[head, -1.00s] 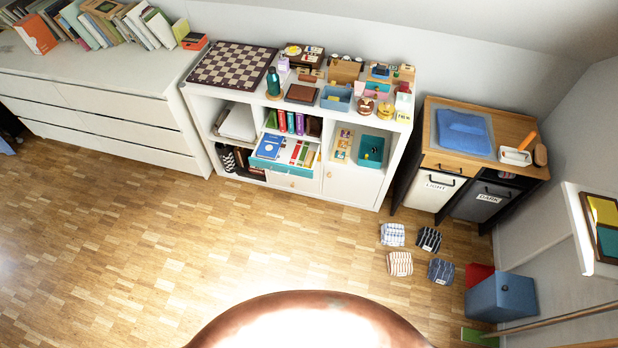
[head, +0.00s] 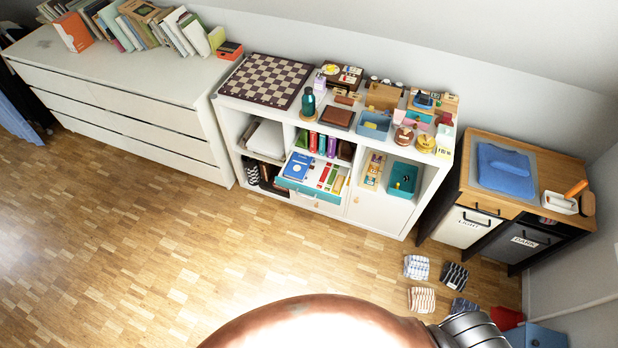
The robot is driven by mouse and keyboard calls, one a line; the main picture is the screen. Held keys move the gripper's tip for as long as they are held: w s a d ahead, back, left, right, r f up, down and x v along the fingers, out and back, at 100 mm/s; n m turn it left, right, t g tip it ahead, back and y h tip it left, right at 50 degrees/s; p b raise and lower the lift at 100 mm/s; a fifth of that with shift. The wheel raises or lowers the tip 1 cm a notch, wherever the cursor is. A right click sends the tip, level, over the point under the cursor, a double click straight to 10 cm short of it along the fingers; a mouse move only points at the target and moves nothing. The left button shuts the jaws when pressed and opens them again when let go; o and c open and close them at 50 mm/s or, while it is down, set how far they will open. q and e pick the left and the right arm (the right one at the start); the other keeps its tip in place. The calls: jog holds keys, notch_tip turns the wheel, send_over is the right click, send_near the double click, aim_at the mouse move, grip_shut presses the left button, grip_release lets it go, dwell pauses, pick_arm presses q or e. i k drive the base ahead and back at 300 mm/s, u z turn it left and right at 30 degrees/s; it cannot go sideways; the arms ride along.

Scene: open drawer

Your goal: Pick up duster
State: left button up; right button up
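No object is clearly identifiable as a duster. An orange-handled item (head: 576,188) in a white holder lies at the right end of the wooden-topped laundry cabinet (head: 478,206), and a brown oval object (head: 588,203) is beside it; either is too small to name surely. Neither of my grippers shows in the head view. A grey ribbed part at the bottom edge looks like part of my arm, but no fingers are visible.
A white shelf unit (head: 349,212) carries a chessboard (head: 267,80) and many small items. Its teal-fronted drawer (head: 309,192) is pulled out. A white dresser (head: 120,72) stands left. Folded cloths (head: 421,299) lie on the floor; the wooden floor at left is clear.

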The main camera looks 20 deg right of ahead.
aim_at(338, 184)
jog(key=z, duration=0.05)
jog(key=i, duration=1.05)
jog(key=z, duration=0.75)
